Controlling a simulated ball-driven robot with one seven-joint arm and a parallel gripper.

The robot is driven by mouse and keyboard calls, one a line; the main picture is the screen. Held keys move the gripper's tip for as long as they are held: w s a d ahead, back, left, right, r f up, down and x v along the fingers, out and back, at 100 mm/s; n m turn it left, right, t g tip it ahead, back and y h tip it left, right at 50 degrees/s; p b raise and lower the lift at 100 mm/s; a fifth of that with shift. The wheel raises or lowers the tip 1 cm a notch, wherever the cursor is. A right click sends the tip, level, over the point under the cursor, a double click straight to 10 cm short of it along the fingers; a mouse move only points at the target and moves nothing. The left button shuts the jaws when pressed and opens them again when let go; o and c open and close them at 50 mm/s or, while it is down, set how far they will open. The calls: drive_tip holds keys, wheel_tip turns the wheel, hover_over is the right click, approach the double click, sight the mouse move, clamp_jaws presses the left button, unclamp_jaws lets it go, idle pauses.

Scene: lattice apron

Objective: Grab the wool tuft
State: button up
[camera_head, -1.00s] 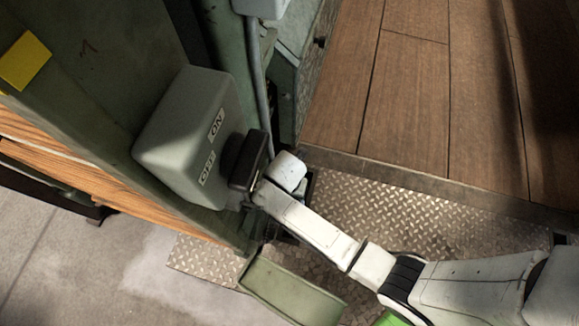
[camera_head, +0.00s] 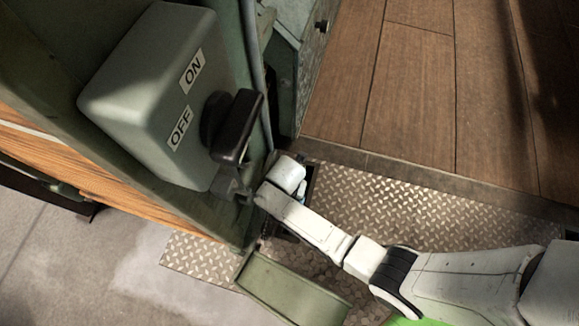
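I cannot make out a wool tuft in this view. My white arm reaches in from the lower right, and its end is beside the switch box. My gripper (camera_head: 232,184) shows only as a small dark grey part just below the black switch handle (camera_head: 237,127). I cannot tell whether its fingers are open or shut, or whether it touches the handle or the box.
A grey-green switch box (camera_head: 150,85) marked ON and OFF is on the green frame at the left. A grey conduit (camera_head: 254,75) runs beside it. Diamond-plate metal (camera_head: 400,205) lies under my arm, with a wooden floor (camera_head: 410,90) beyond. A green channel (camera_head: 290,290) is at the bottom.

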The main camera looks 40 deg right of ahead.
drive_tip(key=c, duration=1.1)
drive_tip(key=shift+r, duration=0.15)
